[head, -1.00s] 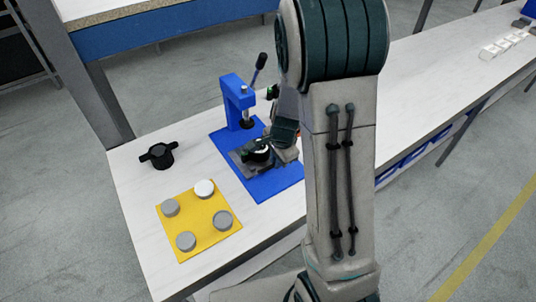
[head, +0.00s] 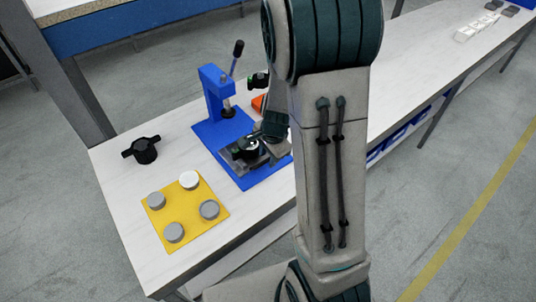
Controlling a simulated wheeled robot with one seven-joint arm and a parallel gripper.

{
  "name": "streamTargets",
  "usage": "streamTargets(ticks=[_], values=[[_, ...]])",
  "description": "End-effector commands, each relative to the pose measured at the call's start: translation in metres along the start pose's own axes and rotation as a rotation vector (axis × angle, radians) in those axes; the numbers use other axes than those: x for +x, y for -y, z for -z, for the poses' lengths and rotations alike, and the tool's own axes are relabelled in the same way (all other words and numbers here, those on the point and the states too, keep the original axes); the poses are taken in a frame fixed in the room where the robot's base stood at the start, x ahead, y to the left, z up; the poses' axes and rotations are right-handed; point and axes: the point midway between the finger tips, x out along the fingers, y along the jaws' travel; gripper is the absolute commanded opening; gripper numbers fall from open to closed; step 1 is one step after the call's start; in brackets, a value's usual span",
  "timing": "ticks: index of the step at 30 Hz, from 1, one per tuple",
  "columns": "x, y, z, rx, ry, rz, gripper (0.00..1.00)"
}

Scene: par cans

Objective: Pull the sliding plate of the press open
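The blue press (head: 213,88) stands on its blue base plate (head: 255,178) near the left end of the long table, its black-knobbed lever (head: 237,58) pointing up. The grey sliding plate (head: 228,158) lies on the base, out in front of the press column, with a dark round holder (head: 243,149) on it. My gripper (head: 265,156) is low at the right side of the sliding plate. My own arm and wrist hide most of it. I cannot see whether its fingers touch or grip the plate.
A yellow mat (head: 184,208) with several grey and white round pieces lies at the front left. A black winged part (head: 144,150) lies behind it. A small orange thing (head: 259,104) is behind my wrist. White pieces (head: 470,32) lie at the table's far right.

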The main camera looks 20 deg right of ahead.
Motion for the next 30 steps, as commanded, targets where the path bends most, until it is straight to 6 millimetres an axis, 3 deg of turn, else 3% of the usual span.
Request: streamTargets(ticks=[5,18,24,30], values=[[-0.026,0.002,0.000,-0.001,-0.002,0.005,0.33],[-0.117,0.001,0.000,-0.002,-0.001,0.004,0.33],[-0.134,0.001,0.000,-0.001,-0.001,0.002,0.33],[-0.136,0.000,0.000,0.000,0.000,0.000,0.33]])
